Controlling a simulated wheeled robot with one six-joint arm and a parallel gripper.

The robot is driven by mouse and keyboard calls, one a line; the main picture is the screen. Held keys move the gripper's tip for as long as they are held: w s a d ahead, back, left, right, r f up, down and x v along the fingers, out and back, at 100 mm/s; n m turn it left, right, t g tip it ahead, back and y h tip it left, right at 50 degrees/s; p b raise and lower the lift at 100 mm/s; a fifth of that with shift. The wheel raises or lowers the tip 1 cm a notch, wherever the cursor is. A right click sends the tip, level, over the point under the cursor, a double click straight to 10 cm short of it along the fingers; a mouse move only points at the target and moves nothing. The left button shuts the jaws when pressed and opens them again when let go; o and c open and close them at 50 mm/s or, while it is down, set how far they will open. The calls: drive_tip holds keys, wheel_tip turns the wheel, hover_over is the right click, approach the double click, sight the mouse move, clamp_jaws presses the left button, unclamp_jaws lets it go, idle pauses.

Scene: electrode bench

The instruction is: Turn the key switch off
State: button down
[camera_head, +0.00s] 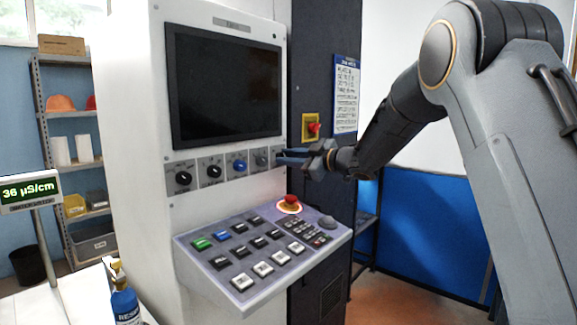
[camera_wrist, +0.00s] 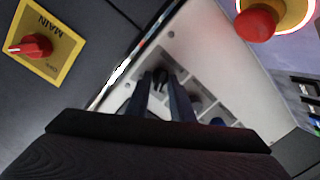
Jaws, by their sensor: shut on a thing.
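The key switch (camera_head: 261,159) is the rightmost of several square plates in a row under the dark screen on the white cabinet. My gripper (camera_head: 281,157) reaches it from the right, with blue-grey fingers pointing left at the plate. In the wrist view my gripper (camera_wrist: 161,84) has its two fingers closed on a small dark piece, the key of the switch (camera_wrist: 160,75), standing out from the pale panel. The fingers hide much of the key, so its exact angle cannot be read.
A sloping button console (camera_head: 255,250) with a red emergency button (camera_head: 290,202) lies below the gripper. A red main switch on a yellow plate (camera_head: 311,128) is on the dark cabinet side, close above the gripper. The dark screen (camera_head: 225,88) is above.

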drive_tip(key=shift+f+n+b, duration=0.1)
drive_tip(key=shift+n+b, duration=1.75)
drive_tip(key=shift+n, duration=0.25)
drive_tip(key=shift+s+a+h, duration=0.1)
drive_tip(key=shift+h, duration=0.2)
drive_tip(key=c, duration=1.5)
unclamp_jaws()
drive_tip(key=shift+c, duration=0.2)
drive_tip(key=b+v, duration=0.1)
drive_tip(key=v, duration=0.7)
drive_tip(key=shift+b, duration=0.35)
